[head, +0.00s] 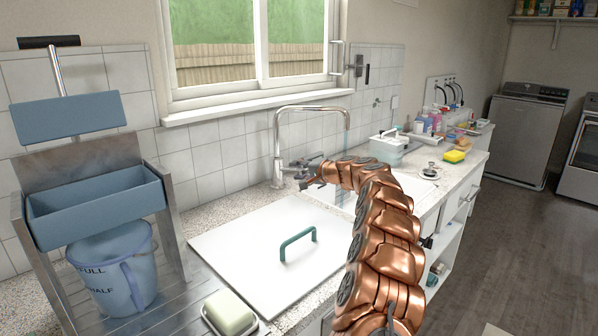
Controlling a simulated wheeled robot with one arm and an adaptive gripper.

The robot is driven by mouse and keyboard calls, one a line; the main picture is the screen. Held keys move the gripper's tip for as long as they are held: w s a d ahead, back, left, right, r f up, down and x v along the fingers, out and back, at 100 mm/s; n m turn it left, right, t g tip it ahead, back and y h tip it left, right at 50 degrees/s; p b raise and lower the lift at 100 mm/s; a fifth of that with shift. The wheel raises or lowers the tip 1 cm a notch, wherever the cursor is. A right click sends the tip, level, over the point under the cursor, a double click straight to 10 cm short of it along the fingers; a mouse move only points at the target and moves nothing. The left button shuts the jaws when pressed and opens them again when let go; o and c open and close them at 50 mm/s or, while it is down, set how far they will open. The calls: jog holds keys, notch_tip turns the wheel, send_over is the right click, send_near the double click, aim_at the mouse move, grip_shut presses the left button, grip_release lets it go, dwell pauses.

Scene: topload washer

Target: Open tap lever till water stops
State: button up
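The chrome tap (277,145) stands behind the sink, its tall spout bending over to the right. A faint bluish stream of water (346,148) hangs below the spout's end and passes behind my arm. The tap lever (291,170) is at the base of the tap, partly covered by my gripper. My gripper (305,173) is at the end of my copper-coloured arm, right beside the lever. I cannot tell whether it touches the lever or whether its fingers are open or shut. The sink basin (336,196) is mostly hidden by the arm and a white cover.
A white board with a green handle (298,241) covers the near counter. A blue bucket (122,270) and rack (95,205) stand at left, a soap dish (229,314) in front. Bottles (424,124) and a yellow sponge (454,156) crowd the far counter. The floor at right is clear.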

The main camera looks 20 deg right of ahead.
jog(key=shift+d, duration=0.1)
jog(key=v, duration=1.2)
dwell(0.4)
dwell(0.5)
